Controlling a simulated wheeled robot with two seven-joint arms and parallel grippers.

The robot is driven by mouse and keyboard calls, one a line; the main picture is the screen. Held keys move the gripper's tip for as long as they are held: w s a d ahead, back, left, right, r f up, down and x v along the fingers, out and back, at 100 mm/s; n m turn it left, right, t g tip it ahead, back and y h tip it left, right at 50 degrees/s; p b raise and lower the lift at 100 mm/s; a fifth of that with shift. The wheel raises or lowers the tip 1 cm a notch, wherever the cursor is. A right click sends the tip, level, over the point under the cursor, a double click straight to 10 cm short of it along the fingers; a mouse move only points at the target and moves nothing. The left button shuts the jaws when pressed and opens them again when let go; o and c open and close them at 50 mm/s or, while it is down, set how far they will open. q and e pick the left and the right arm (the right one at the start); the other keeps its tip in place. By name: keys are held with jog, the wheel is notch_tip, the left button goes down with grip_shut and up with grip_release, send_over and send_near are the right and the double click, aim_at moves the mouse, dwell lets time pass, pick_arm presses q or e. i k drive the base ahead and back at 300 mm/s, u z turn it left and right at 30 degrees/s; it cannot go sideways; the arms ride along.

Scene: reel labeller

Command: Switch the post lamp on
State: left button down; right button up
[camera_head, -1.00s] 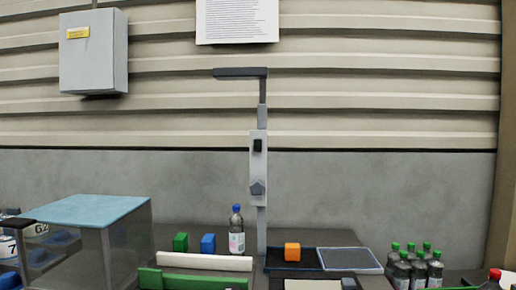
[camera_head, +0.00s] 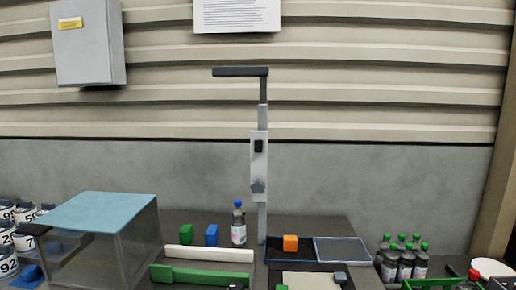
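The post lamp (camera_head: 262,118) stands upright at the back of the table, with a dark horizontal head (camera_head: 240,72) at its top. A light grey panel on the post carries a black rocker-like switch (camera_head: 258,146) and a grey knob-like part (camera_head: 258,186) below it. I cannot tell whether the lamp is lit; no glow shows. Neither of my grippers is in view.
A clear box with a blue lid (camera_head: 100,212) stands at left beside numbered reels (camera_head: 8,262). An orange cube (camera_head: 290,243) and several green-capped bottles (camera_head: 404,262) are right.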

aim_at(258, 144)
jog(key=z, duration=0.6)
jog(key=i, duration=1.1)
jog(key=u, duration=0.65)
